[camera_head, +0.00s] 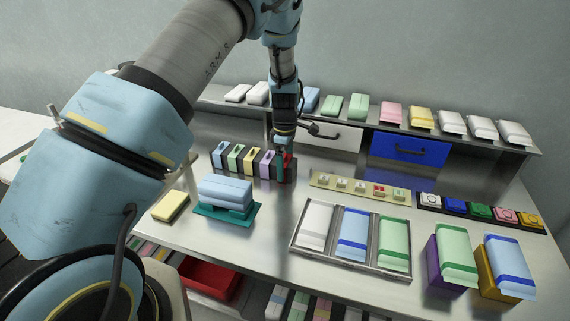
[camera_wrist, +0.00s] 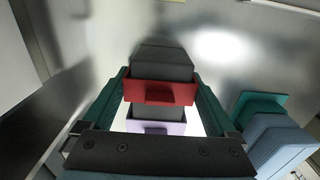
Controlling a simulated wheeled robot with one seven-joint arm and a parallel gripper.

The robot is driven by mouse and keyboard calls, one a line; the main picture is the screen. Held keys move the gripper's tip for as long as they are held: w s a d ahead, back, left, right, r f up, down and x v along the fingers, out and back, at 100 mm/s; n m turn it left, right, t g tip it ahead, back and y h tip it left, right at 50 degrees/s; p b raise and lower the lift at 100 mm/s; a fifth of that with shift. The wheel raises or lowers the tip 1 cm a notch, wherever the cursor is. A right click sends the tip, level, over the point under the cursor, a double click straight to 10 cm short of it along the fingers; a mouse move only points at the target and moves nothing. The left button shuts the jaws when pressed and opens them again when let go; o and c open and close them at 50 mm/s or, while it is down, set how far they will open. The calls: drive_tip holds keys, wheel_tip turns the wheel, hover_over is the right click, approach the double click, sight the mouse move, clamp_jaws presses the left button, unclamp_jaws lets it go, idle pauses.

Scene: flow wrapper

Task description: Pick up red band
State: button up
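The red band (camera_head: 288,160) is at the right end of a row of colored bands on dark holders, partly hidden behind my gripper (camera_head: 281,173). In the wrist view the red band (camera_wrist: 160,92) lies across a dark block, with a small tab facing me. My gripper's teal fingers (camera_wrist: 160,80) stand on both sides of it, their inner faces very close to its ends. I cannot tell whether they touch it. The band still appears seated at its holder.
A lilac band (camera_wrist: 155,127) sits right beside the red one. A light-blue stack on a teal base (camera_head: 228,211) stands nearby on the left. A metal tray with three packs (camera_head: 293,243) and a row of small labelled blocks (camera_head: 360,187) lie to the right.

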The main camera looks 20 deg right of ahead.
drive_tip(key=c, duration=0.7)
drive_tip(key=shift+r, duration=0.15)
